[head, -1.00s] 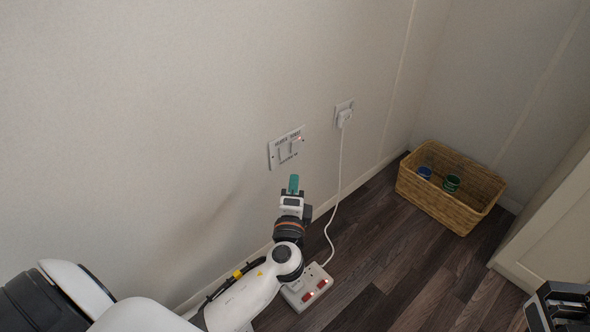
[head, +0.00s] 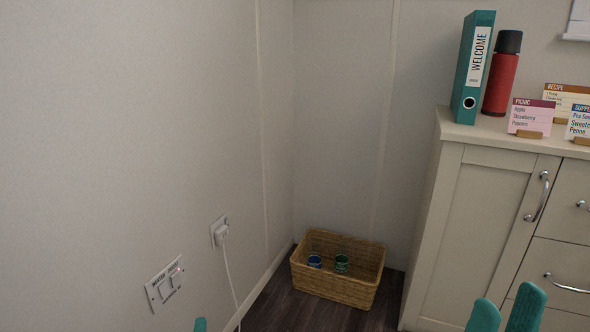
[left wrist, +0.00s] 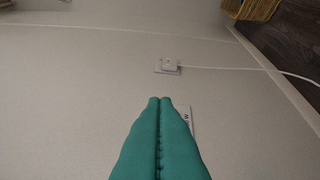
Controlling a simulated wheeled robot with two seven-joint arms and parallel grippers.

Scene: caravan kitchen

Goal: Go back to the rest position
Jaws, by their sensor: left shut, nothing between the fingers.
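My left gripper (head: 200,324) shows only as a teal fingertip at the bottom edge of the head view, below and to the right of the double wall switch (head: 165,284). In the left wrist view its two teal fingers (left wrist: 160,100) are pressed together with nothing between them. They point at the wall and partly cover the switch plate (left wrist: 188,118). My right gripper (head: 506,311) shows as two teal fingertips with a gap between them, at the bottom right in front of the cabinet. It looks open and empty. The rest of both arms is out of view.
A plug sits in the wall socket (head: 219,232), its white cable (head: 231,279) hanging down. A wicker basket (head: 334,289) with a blue and a green cup stands on the floor in the corner. A cabinet (head: 490,215) at right carries a binder, red flask and cards.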

